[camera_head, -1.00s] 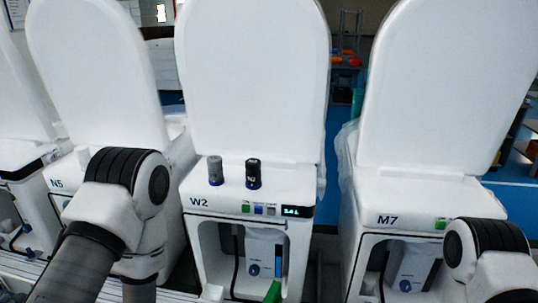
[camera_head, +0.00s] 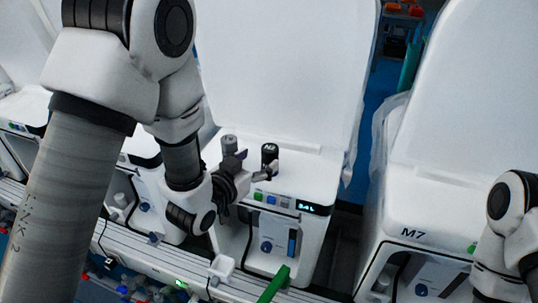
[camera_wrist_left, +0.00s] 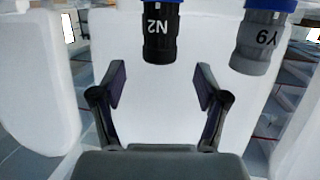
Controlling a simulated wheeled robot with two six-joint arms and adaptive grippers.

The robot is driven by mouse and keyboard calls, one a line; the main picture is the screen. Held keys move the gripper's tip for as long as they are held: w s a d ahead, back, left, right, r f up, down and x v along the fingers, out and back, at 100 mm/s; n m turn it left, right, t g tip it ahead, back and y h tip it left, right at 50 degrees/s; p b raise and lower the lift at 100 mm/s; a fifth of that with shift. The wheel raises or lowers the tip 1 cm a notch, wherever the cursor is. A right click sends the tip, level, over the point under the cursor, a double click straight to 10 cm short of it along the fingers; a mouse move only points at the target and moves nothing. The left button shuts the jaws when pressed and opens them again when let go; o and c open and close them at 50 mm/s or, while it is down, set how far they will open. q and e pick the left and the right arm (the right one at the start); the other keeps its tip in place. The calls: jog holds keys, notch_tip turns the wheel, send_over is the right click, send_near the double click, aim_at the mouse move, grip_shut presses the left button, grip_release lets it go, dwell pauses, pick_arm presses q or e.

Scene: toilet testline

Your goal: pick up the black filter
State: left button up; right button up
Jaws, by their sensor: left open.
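The black filter (camera_head: 269,153), a small upright cylinder, stands on top of the white middle unit. In the left wrist view the black filter (camera_wrist_left: 160,32) appears upside down, marked N2, beyond the fingertips and roughly in line with the gap between them. A grey filter (camera_head: 229,144) stands to its left; in the left wrist view the grey filter (camera_wrist_left: 262,40), marked Y9, is at the upper right. My left gripper (camera_head: 250,169) is open and empty, close in front of the filters. The wrist view also shows its spread fingers (camera_wrist_left: 161,78). My right gripper is out of view.
A small display (camera_head: 311,207) and coloured buttons sit on the unit's front edge, below the filters. The raised white lid (camera_head: 285,75) stands behind. Unit M7 (camera_head: 435,205) is to the right, across a narrow gap. A green object (camera_head: 273,285) sticks out low in front.

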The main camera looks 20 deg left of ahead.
aim_at(265, 156)
pick_arm(q)
jog(key=x, duration=0.2)
jog(key=p+x, duration=0.1)
jog(key=x, duration=0.1)
jog(key=p+x, duration=0.1)
jog(key=x, duration=0.1)
jog(key=shift+s+f, duration=0.1)
jog(key=shift+f, duration=0.3)
jog(key=shift+w+d+f, duration=0.1)
jog(key=shift+w, duration=0.15)
jog(key=shift+s, duration=0.15)
jog(key=c, duration=1.3)
